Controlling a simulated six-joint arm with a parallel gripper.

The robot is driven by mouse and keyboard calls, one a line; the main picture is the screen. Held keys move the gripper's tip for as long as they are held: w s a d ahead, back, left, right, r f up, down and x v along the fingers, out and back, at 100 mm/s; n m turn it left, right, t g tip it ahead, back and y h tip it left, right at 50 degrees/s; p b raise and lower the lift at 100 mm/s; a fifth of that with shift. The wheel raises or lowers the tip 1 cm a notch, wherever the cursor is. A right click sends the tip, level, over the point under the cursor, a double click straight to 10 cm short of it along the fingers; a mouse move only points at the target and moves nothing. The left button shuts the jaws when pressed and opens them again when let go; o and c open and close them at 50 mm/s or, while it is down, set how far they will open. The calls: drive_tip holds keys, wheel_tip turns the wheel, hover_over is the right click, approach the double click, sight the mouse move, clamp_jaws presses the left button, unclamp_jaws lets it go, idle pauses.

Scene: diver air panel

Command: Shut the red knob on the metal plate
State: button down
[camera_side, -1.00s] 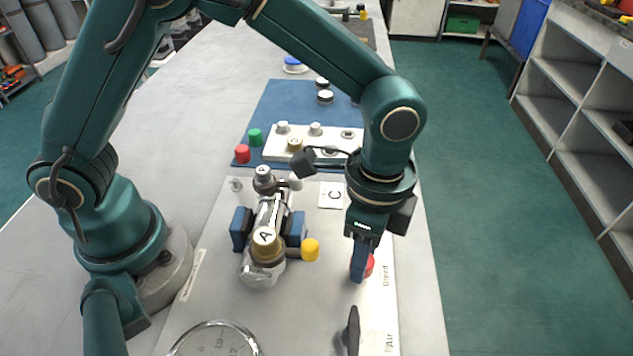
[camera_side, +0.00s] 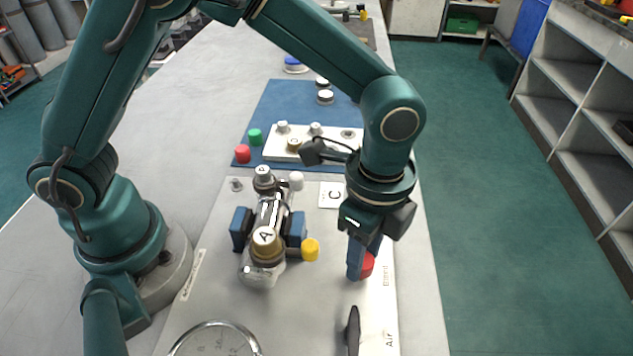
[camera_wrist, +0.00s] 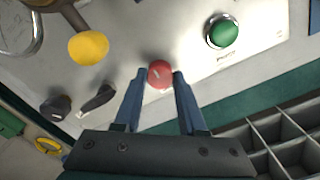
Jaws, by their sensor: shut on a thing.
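The red knob (camera_side: 367,264) stands on the right side of the metal plate (camera_side: 310,325), near the "Bleed" label. It also shows in the wrist view (camera_wrist: 160,74), as a round red top with a short pale mark. My gripper (camera_side: 359,270) points down at the knob; in the wrist view its two blue fingers (camera_wrist: 160,76) are on either side of the knob and shut on it. In the side view the fingers hide part of the knob.
A yellow knob (camera_side: 310,250) and a chrome valve body marked A (camera_side: 266,245) stand left of my gripper. A black lever (camera_side: 352,332) and a gauge (camera_side: 215,342) are nearer the front. A green knob (camera_wrist: 221,32) shows in the wrist view. Loose caps lie on the blue mat (camera_side: 285,100).

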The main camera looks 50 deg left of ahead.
drive_tip(key=shift+c, duration=2.3)
unclamp_jaws()
drive_tip(key=shift+r, duration=2.6)
